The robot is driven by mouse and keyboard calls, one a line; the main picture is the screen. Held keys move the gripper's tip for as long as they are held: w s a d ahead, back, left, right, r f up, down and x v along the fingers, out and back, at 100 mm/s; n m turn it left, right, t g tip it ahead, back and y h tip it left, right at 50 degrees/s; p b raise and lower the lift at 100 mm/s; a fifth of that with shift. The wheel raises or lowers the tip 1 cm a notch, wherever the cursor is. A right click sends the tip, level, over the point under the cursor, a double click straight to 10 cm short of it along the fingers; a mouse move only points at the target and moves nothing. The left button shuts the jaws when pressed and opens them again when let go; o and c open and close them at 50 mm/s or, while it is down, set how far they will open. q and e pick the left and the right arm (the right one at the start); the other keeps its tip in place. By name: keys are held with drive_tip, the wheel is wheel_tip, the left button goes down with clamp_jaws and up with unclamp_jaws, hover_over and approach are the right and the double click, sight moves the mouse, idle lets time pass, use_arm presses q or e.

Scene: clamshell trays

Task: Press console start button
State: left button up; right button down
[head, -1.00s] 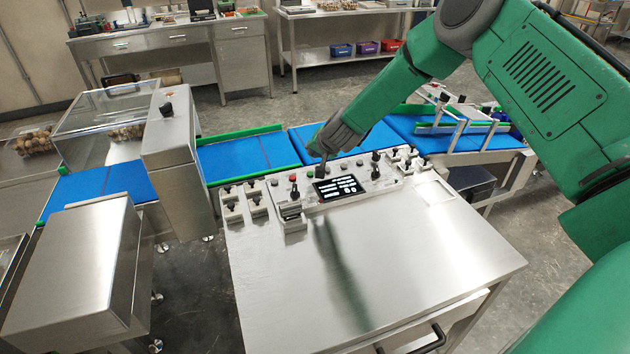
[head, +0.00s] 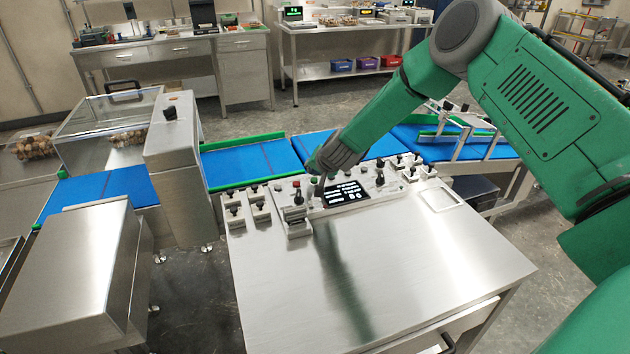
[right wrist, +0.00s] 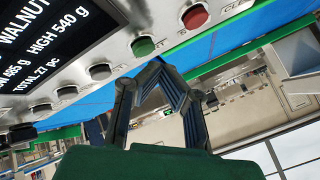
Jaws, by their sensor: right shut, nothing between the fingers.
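The console (head: 352,207) is a light panel with a dark screen (head: 346,191) on the back of a steel bench. In the right wrist view, a green button (right wrist: 143,46) sits between a red button (right wrist: 195,16) and several grey buttons (right wrist: 100,71). I take the green one for the start button. My right gripper (head: 316,178) points down at the panel's button row. In the right wrist view its fingertips (right wrist: 160,66) are together and empty, close beside the green button. I cannot tell whether they touch it. My left gripper is not in view.
Black-knobbed fixtures (head: 257,210) and switches stand at both ends of the panel. A blue conveyor (head: 245,164) runs behind it. A steel machine housing (head: 172,160) stands at left. The front of the steel bench top (head: 400,260) is clear.

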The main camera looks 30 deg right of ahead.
drive_tip(key=shift+a+r, duration=0.2)
drive_tip(key=shift+a, duration=0.3)
drive_tip(key=shift+d+f, duration=0.2)
drive_tip(key=shift+d, duration=0.35)
drive_tip(key=shift+d+f, duration=0.2)
drive_tip(key=shift+d, duration=0.4)
drive_tip(key=shift+a+r, duration=0.15)
drive_tip(key=shift+a, duration=0.45)
drive_tip(key=shift+a+r, duration=0.1)
drive_tip(key=shift+a, duration=0.9)
drive_tip(key=shift+s+d+f, duration=0.1)
drive_tip(key=shift+d+f, duration=0.25)
drive_tip(key=shift+d, duration=0.45)
drive_tip(key=shift+a, duration=0.75)
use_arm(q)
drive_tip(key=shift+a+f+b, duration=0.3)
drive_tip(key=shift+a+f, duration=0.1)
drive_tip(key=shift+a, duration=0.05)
use_arm(e)
drive_tip(key=shift+d+f, duration=0.1)
